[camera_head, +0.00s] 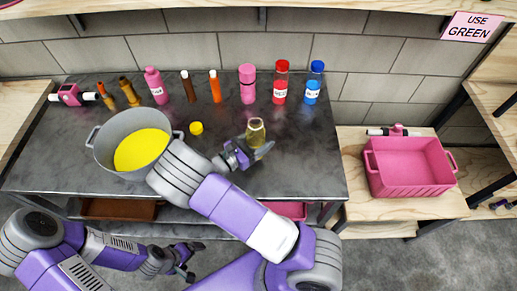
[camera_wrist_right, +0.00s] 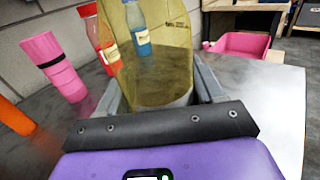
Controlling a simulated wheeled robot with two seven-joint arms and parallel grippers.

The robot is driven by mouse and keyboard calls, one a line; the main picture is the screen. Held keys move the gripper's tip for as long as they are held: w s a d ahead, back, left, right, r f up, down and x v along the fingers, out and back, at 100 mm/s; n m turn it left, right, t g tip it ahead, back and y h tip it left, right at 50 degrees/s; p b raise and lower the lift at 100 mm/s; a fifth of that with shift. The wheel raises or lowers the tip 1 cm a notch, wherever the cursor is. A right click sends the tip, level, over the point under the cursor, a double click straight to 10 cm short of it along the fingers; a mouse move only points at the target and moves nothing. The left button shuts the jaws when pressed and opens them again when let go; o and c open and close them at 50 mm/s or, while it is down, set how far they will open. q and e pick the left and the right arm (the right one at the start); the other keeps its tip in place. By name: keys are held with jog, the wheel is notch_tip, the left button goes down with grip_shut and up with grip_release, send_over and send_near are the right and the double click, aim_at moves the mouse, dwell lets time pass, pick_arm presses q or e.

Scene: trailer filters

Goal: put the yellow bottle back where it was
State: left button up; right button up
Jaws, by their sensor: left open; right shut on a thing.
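The yellow bottle (camera_head: 255,131) is see-through and stands roughly upright above the dark metal table, on the right side of the pot. My right gripper (camera_head: 247,151) is shut on it low down. In the right wrist view the yellow bottle (camera_wrist_right: 158,62) fills the space between the fingers, and its top is cut off. I cannot tell whether its base touches the table. A yellow cap (camera_head: 196,128) lies on the table to the left of the bottle. My left gripper (camera_head: 187,260) is open and empty, low in front of the table.
A grey pot (camera_head: 103,150) with yellow contents stands at the left. Along the back wall stand several bottles, including pink (camera_head: 248,85), red (camera_head: 281,82) and blue (camera_head: 315,83). A gap lies between the orange and pink ones. A pink crate (camera_head: 410,180) sits on the right wooden table.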

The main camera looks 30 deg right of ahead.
aim_at(258, 146)
jog(key=shift+f+b, duration=0.55)
jog(key=shift+f, duration=1.3)
jog(key=shift+f, duration=0.2)
jog(key=o, duration=1.2)
jog(key=shift+o, duration=0.2)
jog(key=shift+a+r, duration=0.2)
jog(key=shift+r, duration=0.05)
jog(key=a, duration=0.4)
jog(key=s+a, duration=0.1)
jog(key=a, duration=0.2)
jog(key=s+a+p, duration=0.1)
jog(key=a, duration=0.3)
jog(key=shift+a, duration=0.3)
